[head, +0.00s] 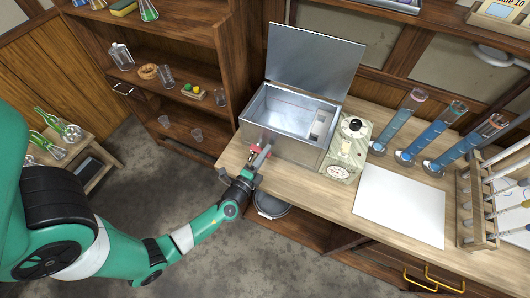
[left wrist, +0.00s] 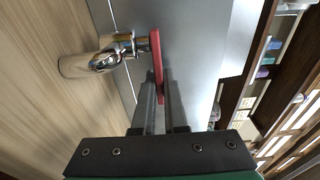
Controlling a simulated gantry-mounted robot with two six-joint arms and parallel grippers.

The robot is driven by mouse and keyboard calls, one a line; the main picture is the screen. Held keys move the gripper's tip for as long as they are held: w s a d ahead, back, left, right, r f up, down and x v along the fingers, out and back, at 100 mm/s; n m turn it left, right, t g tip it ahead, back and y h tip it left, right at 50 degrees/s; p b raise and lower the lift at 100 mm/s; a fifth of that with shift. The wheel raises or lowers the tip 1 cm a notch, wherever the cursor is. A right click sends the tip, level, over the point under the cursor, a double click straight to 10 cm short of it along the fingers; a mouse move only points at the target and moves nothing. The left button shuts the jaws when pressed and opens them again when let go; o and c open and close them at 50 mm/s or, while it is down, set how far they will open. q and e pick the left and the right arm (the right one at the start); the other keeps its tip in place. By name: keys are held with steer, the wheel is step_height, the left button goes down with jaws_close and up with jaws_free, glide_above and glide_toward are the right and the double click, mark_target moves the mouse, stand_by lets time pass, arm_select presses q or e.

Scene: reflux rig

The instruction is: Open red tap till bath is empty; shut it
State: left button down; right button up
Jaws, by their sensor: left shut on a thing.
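The metal bath (head: 284,146) stands on the bench with its lid (head: 316,62) raised. Its inside shows a pale bluish-grey surface; I cannot tell how much water it holds. The red tap (head: 257,149) is on the bath's front left side. In the left wrist view its red lever (left wrist: 156,52) joins a chrome body and spout (left wrist: 92,60). My left gripper (head: 255,163) is at the tap, its fingers (left wrist: 164,84) shut on the red lever's end. The fingers partly hide the lever. My right gripper is out of view.
A round grey vessel (head: 271,208) sits below the bench edge, under the tap area. A control box (head: 347,149) stands right of the bath. Blue-filled cylinders (head: 389,130), a white sheet (head: 400,204) and a tube rack (head: 472,210) are farther right. A wooden shelf (head: 178,82) stands behind left.

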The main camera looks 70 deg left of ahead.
arm_select(q)
steer(key=shift+w+a+r+n+g+y, duration=0.15)
steer(key=shift+w+n+g+y, duration=0.15)
steer(key=shift+n+y, duration=0.25)
steer(key=shift+s+g+y, duration=0.1)
steer(key=shift+g+y, duration=0.25)
steer(key=shift+g, duration=0.05)
steer(key=c, duration=1)
jaws_free()
steer(key=shift+o, duration=0.2)
